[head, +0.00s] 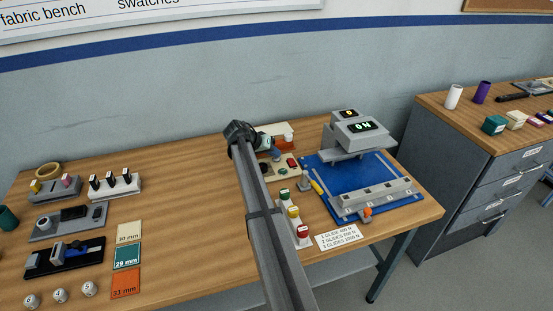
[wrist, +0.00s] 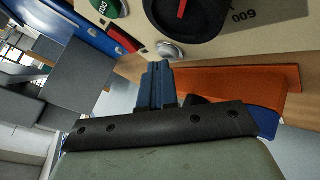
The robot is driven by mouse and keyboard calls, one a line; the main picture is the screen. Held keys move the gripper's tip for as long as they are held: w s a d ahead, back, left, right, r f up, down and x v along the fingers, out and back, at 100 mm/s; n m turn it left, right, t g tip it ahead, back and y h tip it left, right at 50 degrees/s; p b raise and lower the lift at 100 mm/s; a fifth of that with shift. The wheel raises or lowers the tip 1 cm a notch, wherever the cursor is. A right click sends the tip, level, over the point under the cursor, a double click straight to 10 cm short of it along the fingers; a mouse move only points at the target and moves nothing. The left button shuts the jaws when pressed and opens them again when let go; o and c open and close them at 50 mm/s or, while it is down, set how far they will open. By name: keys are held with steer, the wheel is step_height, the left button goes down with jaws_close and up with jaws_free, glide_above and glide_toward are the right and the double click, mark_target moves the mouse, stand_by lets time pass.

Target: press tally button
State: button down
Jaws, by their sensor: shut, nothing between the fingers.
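A cream control panel (head: 282,175) sits on the wooden bench, left of the blue test plate; my arm partly hides it in the head view. In the wrist view the panel (wrist: 125,42) carries a black dial with a red pointer (wrist: 182,10), a green button (wrist: 113,8), a red part (wrist: 122,40) and a small silver round button (wrist: 170,50). No tally label is readable. My gripper (wrist: 157,68) is shut and empty, its blue fingertips just beside the silver button; I cannot tell if they touch it. In the head view my gripper (head: 275,155) is small, over the panel.
The blue test plate (head: 325,180) with a grey display unit (head: 362,132) stands right of the panel. A strip of coloured buttons (head: 295,222) lies in front. An orange block (wrist: 245,80) is close by in the wrist view.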

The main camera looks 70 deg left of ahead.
mark_target(274, 159)
steer(key=shift+r, duration=0.65)
steer(key=shift+r, duration=2.5)
